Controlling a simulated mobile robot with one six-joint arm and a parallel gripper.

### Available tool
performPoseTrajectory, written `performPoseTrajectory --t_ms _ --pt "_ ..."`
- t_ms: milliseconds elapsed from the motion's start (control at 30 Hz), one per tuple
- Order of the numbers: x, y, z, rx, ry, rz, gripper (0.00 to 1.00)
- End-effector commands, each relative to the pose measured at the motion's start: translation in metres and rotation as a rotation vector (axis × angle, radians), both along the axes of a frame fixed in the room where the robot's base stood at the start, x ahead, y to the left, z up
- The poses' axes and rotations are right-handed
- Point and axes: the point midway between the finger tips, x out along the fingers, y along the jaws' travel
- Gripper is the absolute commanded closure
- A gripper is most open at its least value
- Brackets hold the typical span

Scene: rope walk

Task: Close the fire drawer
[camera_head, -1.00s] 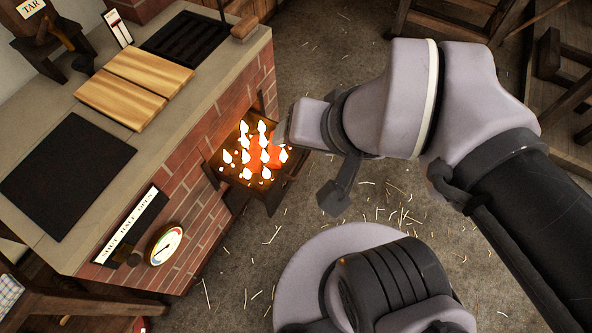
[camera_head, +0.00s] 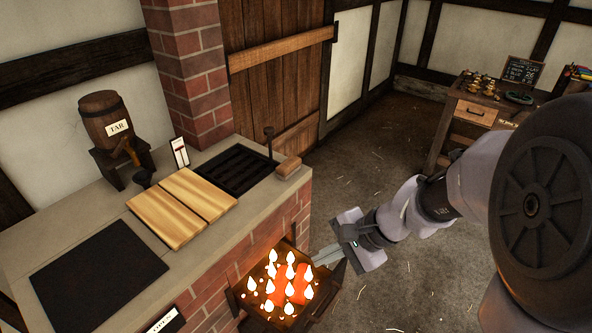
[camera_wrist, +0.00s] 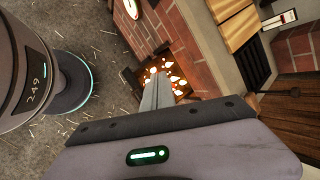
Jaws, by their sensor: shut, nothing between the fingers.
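The fire drawer (camera_head: 279,289) stands out from the brick front of the stove, with flames and glowing coals inside it. It also shows in the wrist view (camera_wrist: 184,90), just beyond my fingers. My gripper (camera_head: 325,256) is shut and empty. Its fingertips are at the right, outer side of the drawer in the head view. I cannot tell whether they touch it. In the wrist view my shut fingers (camera_wrist: 153,90) point toward the drawer and cover part of it.
The stove top (camera_head: 205,158) carries wooden boards (camera_head: 182,207), a black grate (camera_head: 237,165) and a dark plate (camera_head: 97,275). A tar barrel (camera_head: 105,118) stands behind. A wooden table (camera_head: 487,112) stands at the far right. The floor between is clear.

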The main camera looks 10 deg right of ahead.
Motion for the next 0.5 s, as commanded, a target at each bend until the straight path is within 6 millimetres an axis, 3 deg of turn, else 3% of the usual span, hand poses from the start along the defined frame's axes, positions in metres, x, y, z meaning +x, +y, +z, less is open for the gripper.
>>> performPoseTrajectory --t_ms 100,167,200,333,400,500 --pt "0.038 -0.041 -0.076 0.205 0.153 -0.298 1.0" --pt "0.048 -0.065 -0.124 0.293 0.218 -0.46 1.0" --pt "0.048 -0.079 -0.156 0.343 0.259 -0.568 1.0" --pt "0.031 -0.111 -0.25 0.45 0.364 -0.854 1.0" --pt "0.018 -0.119 -0.284 0.478 0.401 -0.957 1.0" --pt "0.007 -0.123 -0.31 0.497 0.427 -1.032 1.0"
